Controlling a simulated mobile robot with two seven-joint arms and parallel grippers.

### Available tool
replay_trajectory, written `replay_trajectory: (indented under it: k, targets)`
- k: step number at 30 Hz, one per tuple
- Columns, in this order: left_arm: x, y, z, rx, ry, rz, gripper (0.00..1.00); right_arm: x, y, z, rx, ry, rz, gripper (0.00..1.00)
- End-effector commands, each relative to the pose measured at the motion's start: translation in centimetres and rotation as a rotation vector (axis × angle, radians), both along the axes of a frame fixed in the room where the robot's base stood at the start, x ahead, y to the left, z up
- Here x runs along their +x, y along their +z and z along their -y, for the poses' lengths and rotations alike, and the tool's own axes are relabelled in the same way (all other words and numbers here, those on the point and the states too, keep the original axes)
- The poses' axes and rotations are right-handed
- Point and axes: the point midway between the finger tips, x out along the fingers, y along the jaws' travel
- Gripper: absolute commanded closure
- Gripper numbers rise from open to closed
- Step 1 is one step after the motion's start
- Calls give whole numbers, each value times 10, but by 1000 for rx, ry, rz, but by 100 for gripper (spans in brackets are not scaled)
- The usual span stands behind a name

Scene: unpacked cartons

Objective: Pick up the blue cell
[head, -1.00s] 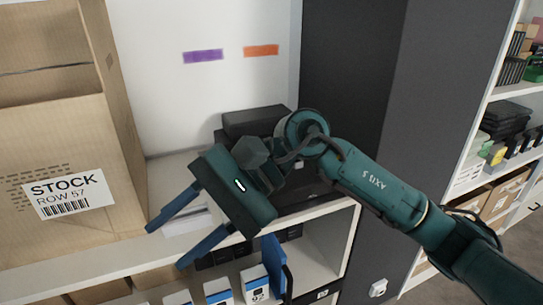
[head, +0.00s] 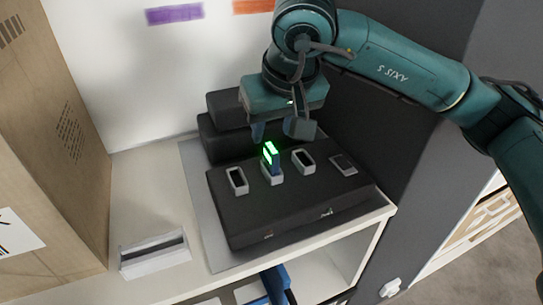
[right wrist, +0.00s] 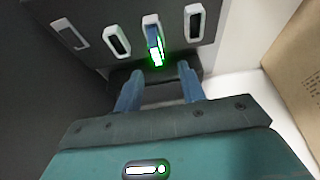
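The blue cell (head: 270,158) stands upright in a slot of a dark charger block (head: 240,222) on the shelf, with a bright green glow at its top. It also shows in the right wrist view (right wrist: 154,42), beyond and roughly between my fingertips. My right gripper (head: 277,132) points down just above the cell. In the right wrist view its two blue fingers (right wrist: 160,84) are spread with nothing between them, apart from the cell. My left gripper is not in view.
Other pale-rimmed slots (head: 237,180) flank the cell. Dark boxes (head: 222,140) stand behind the charger. A large carton (head: 60,110) is at the left and a small pale tray (head: 155,254) sits at the shelf front. A dark grey panel (head: 400,150) rises at the right.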

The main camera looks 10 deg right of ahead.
Motion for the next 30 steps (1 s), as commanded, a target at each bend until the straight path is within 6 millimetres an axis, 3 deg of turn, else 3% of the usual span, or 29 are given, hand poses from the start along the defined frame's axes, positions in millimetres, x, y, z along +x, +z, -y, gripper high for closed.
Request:
replay_trajectory:
  k: [3,10,18,27,30]
  targets:
    - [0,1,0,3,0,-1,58,6,-17,-1,1,-1,-4,60]
    - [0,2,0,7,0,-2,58,11,-32,-1,2,-2,-4,60]
    - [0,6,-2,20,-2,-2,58,20,-70,1,2,-2,-4,60]
    - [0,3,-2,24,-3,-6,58,23,-76,0,3,0,0,60]
    - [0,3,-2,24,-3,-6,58,23,-76,0,3,0,0,67]
